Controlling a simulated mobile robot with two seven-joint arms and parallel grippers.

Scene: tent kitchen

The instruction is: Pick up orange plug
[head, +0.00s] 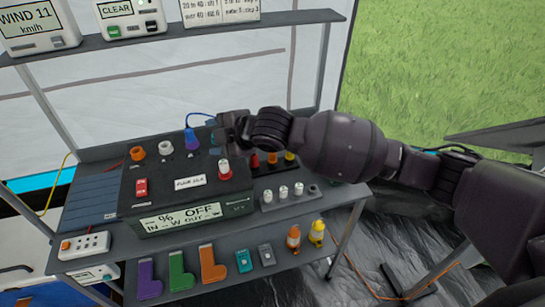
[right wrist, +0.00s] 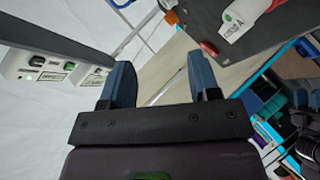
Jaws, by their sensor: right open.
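An orange round piece (head: 137,153) sits at the back left on the black panel box (head: 130,190), left of a white one (head: 165,147) and a blue-purple plug (head: 191,138) with a blue cable. Another orange piece with a pale band (head: 293,238) stands on the lower ledge beside a similar yellow one (head: 317,232). I cannot tell which is the orange plug. My right gripper (head: 235,125) is above the back right of the box, apart from both. In the right wrist view it (right wrist: 163,82) is open, with nothing held. A small orange thing (right wrist: 172,17) shows beyond its fingers. My left gripper is out of view.
A red-and-white switch (head: 224,169) stands up from the box. Right of it are small red, orange and yellow pegs (head: 272,159) and a rack of white-topped pegs (head: 283,193). An upper shelf (head: 220,27) with displays overhangs the back. Colored boot-shaped pieces (head: 181,274) line the lower ledge.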

